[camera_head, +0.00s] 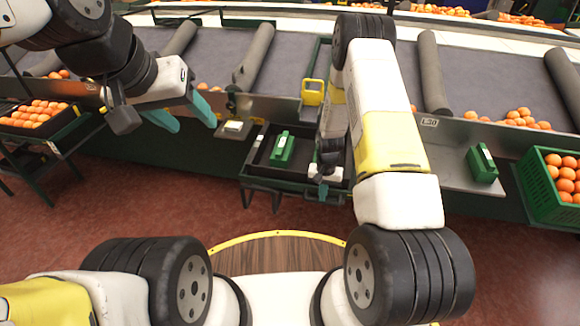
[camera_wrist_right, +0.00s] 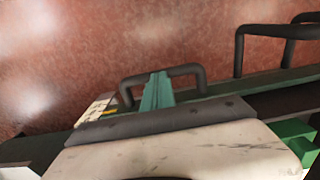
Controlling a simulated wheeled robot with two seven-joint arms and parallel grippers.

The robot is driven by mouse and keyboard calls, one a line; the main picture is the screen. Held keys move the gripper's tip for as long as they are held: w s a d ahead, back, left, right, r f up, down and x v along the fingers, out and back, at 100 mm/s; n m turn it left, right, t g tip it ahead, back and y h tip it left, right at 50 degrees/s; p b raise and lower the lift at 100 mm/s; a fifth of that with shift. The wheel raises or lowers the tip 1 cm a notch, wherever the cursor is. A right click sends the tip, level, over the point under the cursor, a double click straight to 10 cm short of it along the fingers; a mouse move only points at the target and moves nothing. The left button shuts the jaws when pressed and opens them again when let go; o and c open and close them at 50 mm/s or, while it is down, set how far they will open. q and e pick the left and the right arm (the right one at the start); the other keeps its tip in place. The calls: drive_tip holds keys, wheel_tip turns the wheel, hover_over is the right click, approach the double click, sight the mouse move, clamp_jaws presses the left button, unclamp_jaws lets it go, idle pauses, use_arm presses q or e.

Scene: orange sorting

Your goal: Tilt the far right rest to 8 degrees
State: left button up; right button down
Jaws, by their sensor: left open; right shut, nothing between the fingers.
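A black tray-like rest with a green frame (camera_head: 256,183) stands in front of the conveyor at the middle. Dark bar handles stick out from its front edge; one handle (camera_wrist_right: 196,70) shows in the right wrist view. I cannot read its tilt angle. My right gripper (camera_head: 323,188) is at this rest's front right corner. In the right wrist view its teal fingers (camera_wrist_right: 157,88) are together and empty, beside the handle; contact is unclear. My left gripper (camera_head: 194,126) is open and empty, left of the rest. A grey shelf (camera_head: 440,170) stands further right; I cannot tell if it is a rest.
A green box (camera_head: 283,148) lies in the middle rest. Another green box (camera_head: 482,164) stands on the grey shelf. A green crate of oranges (camera_head: 545,205) is at the right; a black crate of oranges (camera_head: 62,133) is at the left. The conveyor (camera_head: 300,60) runs behind.

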drive_tip(key=shift+w+f, duration=0.1)
drive_tip(key=shift+f, duration=0.5)
idle(0.4)
drive_tip(key=shift+r, duration=0.1)
wheel_tip(320, 180, up, 9)
idle(0.9)
idle(0.3)
drive_tip(key=s+a+r+n+t+y, duration=0.1)
drive_tip(key=s+r+t, duration=0.15)
drive_tip(key=r, duration=1.15)
drive_tip(key=s+r+t, duration=0.1)
drive_tip(key=s+r, duration=0.2)
drive_tip(key=r, duration=1.1)
drive_tip(key=s+r+n+t, duration=0.1)
drive_tip(key=s+r, duration=0.5)
drive_tip(key=s, duration=0.3)
drive_tip(key=s+a+r+n+t+y, duration=0.1)
drive_tip(key=s+r, duration=0.5)
drive_tip(key=s, duration=0.4)
drive_tip(key=shift+r+n+t, duration=0.35)
drive_tip(key=shift+n, duration=0.05)
